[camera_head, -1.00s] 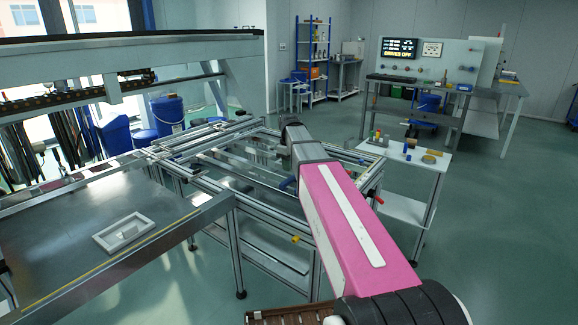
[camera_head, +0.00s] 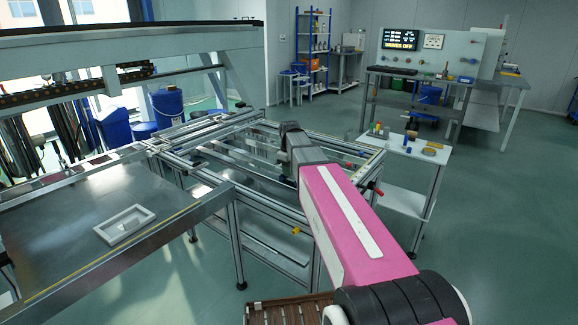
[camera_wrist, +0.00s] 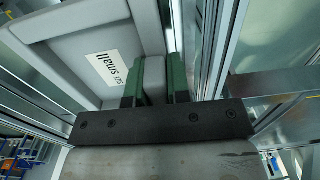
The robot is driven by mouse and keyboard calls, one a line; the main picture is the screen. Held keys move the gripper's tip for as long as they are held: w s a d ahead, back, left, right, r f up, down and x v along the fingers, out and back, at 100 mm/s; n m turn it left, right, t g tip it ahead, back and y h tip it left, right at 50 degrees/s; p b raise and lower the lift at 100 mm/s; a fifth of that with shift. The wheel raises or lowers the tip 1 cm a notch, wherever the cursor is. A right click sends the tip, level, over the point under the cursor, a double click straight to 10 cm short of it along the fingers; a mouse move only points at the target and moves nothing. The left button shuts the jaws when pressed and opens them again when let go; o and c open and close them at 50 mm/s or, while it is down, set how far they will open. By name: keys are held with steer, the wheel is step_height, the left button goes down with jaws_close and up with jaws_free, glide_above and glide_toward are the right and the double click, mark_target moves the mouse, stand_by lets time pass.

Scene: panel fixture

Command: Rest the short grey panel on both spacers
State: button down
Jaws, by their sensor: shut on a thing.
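The short grey panel (camera_wrist: 88,48) shows at the upper left of the wrist view, with a raised rim and a white label reading "small". My gripper (camera_wrist: 160,78) has two green fingers, shut on the panel's right-hand rim. The rim sits between the fingers. In the head view my gripper and the panel are hidden behind my pink arm, which reaches over the aluminium frame fixture (camera_head: 262,205). I cannot make out the two spacers in either view.
A light grey tray-like frame (camera_head: 126,226) lies on the dark table (camera_head: 60,215) at left. Aluminium rails (camera_wrist: 222,45) run close beside my gripper on the right. A small white side table (camera_head: 432,160) with small items stands right of the fixture.

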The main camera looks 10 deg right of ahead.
steer(key=shift+f, duration=0.35)
steer(key=shift+f, duration=0.55)
stand_by(0.3)
steer(key=c, duration=1)
jaws_free()
